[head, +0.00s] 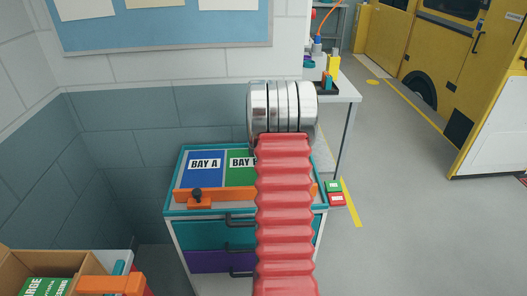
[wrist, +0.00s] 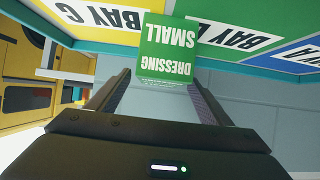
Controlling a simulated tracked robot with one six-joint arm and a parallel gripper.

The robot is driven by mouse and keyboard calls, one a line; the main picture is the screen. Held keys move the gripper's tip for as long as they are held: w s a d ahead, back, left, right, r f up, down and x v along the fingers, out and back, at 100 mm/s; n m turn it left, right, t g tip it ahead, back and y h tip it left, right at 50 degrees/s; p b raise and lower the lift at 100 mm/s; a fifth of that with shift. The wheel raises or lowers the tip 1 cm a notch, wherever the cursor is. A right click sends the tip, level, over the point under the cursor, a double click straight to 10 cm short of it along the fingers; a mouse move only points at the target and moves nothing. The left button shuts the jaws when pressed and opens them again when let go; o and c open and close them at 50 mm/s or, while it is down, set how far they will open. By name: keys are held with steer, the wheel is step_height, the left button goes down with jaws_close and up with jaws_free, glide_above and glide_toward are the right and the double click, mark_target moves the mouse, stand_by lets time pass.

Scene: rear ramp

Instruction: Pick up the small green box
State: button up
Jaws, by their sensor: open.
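The small green box (wrist: 168,48), marked "DRESSING SMALL", shows upside down in the wrist view, in front of the Bay B and Bay C panels. My gripper (wrist: 159,82) is open, with one finger on each side of the box's near end. I see gaps between the fingers and the box, and nothing is held. In the head view my red arm and its silver rings hide the gripper and this box.
The teal-edged cart (head: 173,212) has Bay A (head: 206,168) in blue and Bay B (head: 238,175) in green, with an orange front bar (head: 220,196). A cardboard carton (head: 78,262) with a larger green box (head: 45,288) stands lower left. Floor at right is open.

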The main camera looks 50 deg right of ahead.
steer(key=shift+x, duration=1.05)
steer(key=shift+c, duration=0.2)
steer(key=c, duration=1.3)
